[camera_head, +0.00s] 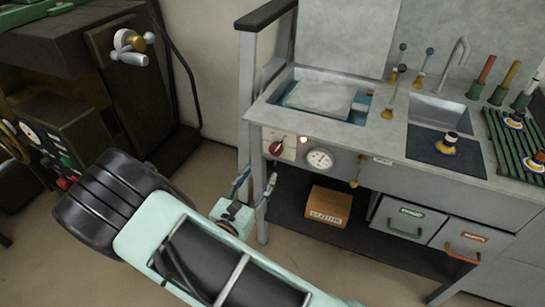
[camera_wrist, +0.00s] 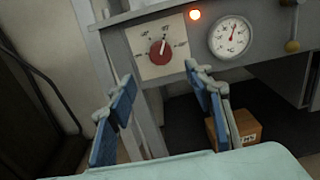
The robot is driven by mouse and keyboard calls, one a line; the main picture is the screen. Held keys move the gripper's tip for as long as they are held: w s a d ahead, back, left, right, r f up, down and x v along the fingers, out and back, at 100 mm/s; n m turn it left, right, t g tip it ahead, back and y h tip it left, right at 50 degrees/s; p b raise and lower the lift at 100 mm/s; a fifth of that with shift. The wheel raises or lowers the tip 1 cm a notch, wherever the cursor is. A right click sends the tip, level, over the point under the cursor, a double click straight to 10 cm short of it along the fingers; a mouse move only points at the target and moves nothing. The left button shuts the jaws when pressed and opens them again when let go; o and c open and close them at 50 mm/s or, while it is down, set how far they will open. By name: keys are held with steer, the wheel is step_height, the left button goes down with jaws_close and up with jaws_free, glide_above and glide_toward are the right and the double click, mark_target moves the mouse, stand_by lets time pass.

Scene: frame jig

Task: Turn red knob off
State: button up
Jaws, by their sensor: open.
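The red knob (camera_head: 276,148) sits on a pale dial plate at the left end of the grey workbench's front panel. In the wrist view the red knob (camera_wrist: 159,52) has a pointer tilted up and slightly right on the marked dial.
A round gauge (camera_head: 319,159) and a brass valve handle (camera_head: 356,172) are right of the knob. A bench leg (camera_head: 262,222) stands beside my gripper. A cardboard box (camera_head: 327,206) and drawers (camera_head: 405,219) are underneath. Dark machinery (camera_head: 60,120) stands at the left, with floor between.

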mark_target(274, 152)
steer(key=b+x, duration=0.1)
steer(key=x, duration=0.9)
steer(key=shift+w+d, duration=0.15)
steer(key=shift+w, duration=0.1)
steer(key=c, duration=1.1)
steer(key=shift+c, duration=0.2)
